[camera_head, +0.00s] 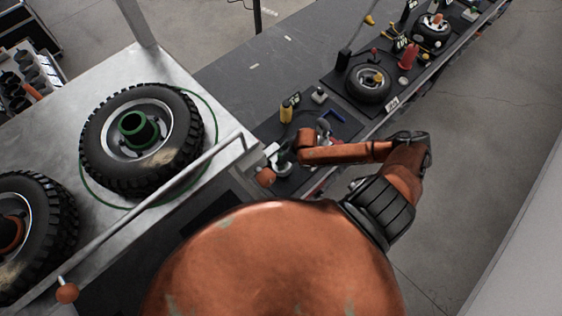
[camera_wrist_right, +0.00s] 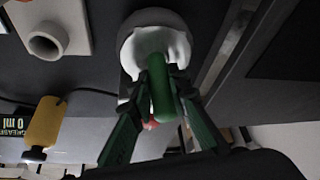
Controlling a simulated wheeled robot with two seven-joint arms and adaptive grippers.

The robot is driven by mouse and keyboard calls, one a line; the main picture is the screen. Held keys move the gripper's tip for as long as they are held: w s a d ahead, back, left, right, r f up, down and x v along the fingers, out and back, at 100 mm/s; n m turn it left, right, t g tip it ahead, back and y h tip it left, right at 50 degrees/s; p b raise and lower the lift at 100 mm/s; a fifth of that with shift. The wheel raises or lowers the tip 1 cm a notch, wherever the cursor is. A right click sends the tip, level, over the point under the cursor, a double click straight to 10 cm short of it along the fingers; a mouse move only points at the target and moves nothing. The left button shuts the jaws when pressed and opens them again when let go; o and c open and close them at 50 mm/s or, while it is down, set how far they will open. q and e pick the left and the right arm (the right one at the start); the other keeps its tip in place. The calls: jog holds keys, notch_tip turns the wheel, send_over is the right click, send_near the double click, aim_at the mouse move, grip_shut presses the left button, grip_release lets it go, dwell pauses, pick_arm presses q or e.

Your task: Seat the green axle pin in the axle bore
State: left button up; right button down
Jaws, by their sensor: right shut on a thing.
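My right gripper (camera_wrist_right: 160,92) is shut on the green axle pin (camera_wrist_right: 162,95) in the right wrist view. The pin stands lengthwise between the two dark green fingers. Its far end overlaps a white, rounded, cup-like part (camera_wrist_right: 152,36); I cannot tell whether it touches or enters it. A pale block with a round hole (camera_wrist_right: 46,40) sits at the upper left of that view. I cannot tell which opening is the axle bore. In the head view my right arm reaches left over the dark bench, and the pin is too small to make out. My left gripper is not in view.
A yellow bottle (camera_wrist_right: 42,128) stands at the left of the wrist view. In the head view, a large tire with a green hub (camera_head: 102,155) lies on a pale table (camera_head: 85,90). Small wheels and tools line the dark bench (camera_head: 245,68). A metal rail (camera_head: 150,205) edges the table.

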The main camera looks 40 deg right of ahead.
jog(key=c, duration=2.1)
grip_release()
jog(key=shift+s+d+f, duration=0.1)
jog(key=shift+s, duration=0.15)
jog(key=shift+o, duration=1.4)
jog(key=shift+r, duration=0.35)
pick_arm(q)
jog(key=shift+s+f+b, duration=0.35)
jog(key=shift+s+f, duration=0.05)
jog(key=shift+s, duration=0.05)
pick_arm(e)
jog(key=v, duration=1.1)
jog(key=shift+r, duration=0.25)
